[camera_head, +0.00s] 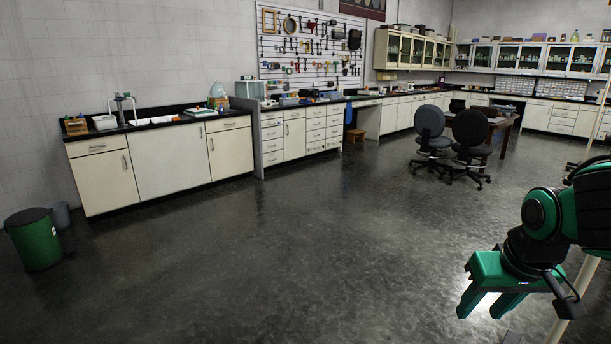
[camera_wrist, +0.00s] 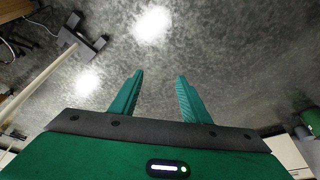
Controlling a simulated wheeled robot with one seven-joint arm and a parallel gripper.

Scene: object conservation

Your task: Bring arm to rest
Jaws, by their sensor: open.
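My gripper (camera_head: 489,300) is at the lower right of the head view, green, hanging above the bare floor with its fingers pointing down. In the wrist view my gripper (camera_wrist: 157,82) shows its two green fingers apart, with only grey floor between and beyond them. It is open and empty. My arm is bent at the right edge of the head view, and part of it is cut off by the frame.
The dark floor (camera_head: 290,250) is clear in the middle. A green bin (camera_head: 36,245) stands at left. White cabinets (camera_head: 165,163) with black counters line the walls. Two office chairs (camera_head: 430,135) stand beside a brown table (camera_head: 509,124) at the back right.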

